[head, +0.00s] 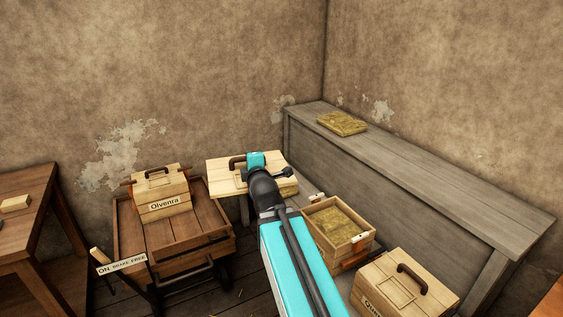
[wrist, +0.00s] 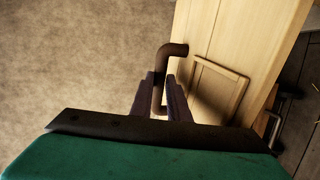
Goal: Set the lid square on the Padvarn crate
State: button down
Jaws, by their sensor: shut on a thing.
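The lid (head: 222,172) is a pale wooden board with a dark bent handle. It hangs in the air near the back wall in the head view. My gripper (wrist: 165,98) is shut on the lid's handle (wrist: 170,50); the lid (wrist: 222,45) stands steeply in the wrist view, with a square raised frame on its face. In the head view my arm partly hides the lid and the gripper's fingers. An open wooden crate (head: 317,240) filled with straw stands to the right of my arm. No Padvarn name is readable on it.
A lidded crate marked Olvenra (head: 165,207) sits on a wooden cart (head: 200,235) with a brake sign (head: 122,264). Another lidded crate (head: 405,290) is at the front right. A straw pad (head: 341,123) lies on the grey bench (head: 400,160). A table (head: 28,220) is at left.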

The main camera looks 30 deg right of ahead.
aim_at(216, 179)
jog(key=a+y, duration=0.1)
jog(key=a, duration=0.3)
jog(key=a+r+n+y, duration=0.1)
jog(key=a, duration=0.3)
jog(key=a+r+n+y, duration=0.1)
jog(key=a, duration=0.3)
jog(key=shift+w, duration=0.3)
jog(key=shift+s, duration=0.15)
